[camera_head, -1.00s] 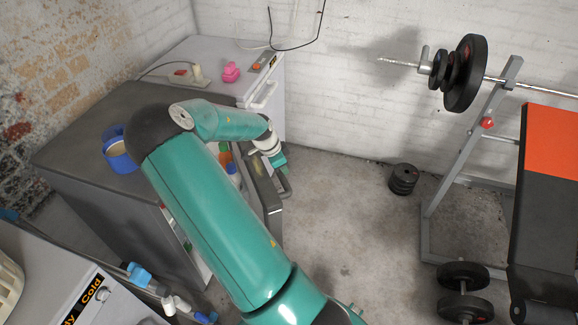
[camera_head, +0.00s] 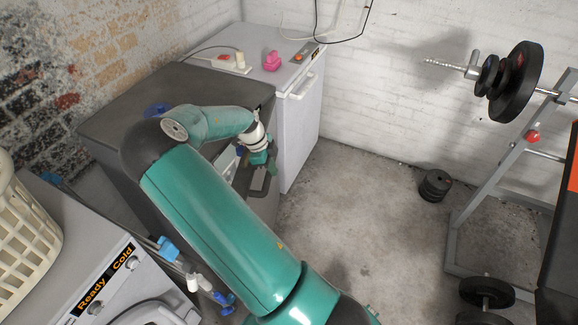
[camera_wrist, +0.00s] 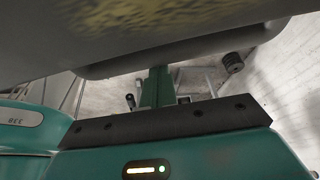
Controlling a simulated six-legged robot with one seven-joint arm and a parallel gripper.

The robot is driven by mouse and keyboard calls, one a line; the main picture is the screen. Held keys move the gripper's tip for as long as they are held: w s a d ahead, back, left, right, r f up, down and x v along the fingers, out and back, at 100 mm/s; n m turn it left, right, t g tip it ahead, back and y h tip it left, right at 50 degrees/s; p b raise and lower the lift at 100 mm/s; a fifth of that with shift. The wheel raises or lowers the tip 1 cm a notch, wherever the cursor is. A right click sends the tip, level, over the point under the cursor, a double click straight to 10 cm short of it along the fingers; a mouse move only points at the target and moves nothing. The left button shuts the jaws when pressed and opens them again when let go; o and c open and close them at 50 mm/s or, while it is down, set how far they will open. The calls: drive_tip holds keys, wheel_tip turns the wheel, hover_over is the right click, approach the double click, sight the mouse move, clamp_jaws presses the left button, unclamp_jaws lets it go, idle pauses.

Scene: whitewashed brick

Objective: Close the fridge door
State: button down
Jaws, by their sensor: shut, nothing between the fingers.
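The fridge (camera_head: 135,110) is a low dark grey cabinet left of centre in the head view. Its grey door (camera_head: 262,182) is at the right side, slightly ajar, with a narrow strip of pale interior showing behind my arm. My gripper (camera_head: 262,158) is at the door's upper part, close against it; contact cannot be told for sure. In the wrist view, my shut green fingers (camera_wrist: 155,88) reach under a large grey surface with a rounded edge (camera_wrist: 180,55), which seems to be the door. My arm hides much of the fridge front.
A white appliance (camera_head: 302,110) stands behind the fridge, with a pink object (camera_head: 272,61) on top. A washing machine (camera_head: 95,285) and a laundry basket (camera_head: 25,235) are at lower left. Weight plates (camera_head: 434,186) and a barbell rack (camera_head: 490,190) stand right; the floor between is clear.

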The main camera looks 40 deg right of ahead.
sight(240, 165)
drive_tip(key=w+a+m, duration=0.1)
drive_tip(key=w+a, duration=0.2)
drive_tip(key=w, duration=0.1)
drive_tip(key=w+a+m+y, duration=0.1)
drive_tip(key=w+a+m, duration=0.1)
drive_tip(key=w+a, duration=0.2)
drive_tip(key=shift+a+g, duration=0.25)
drive_tip(key=shift+g, duration=0.05)
drive_tip(key=shift+s+d, duration=0.1)
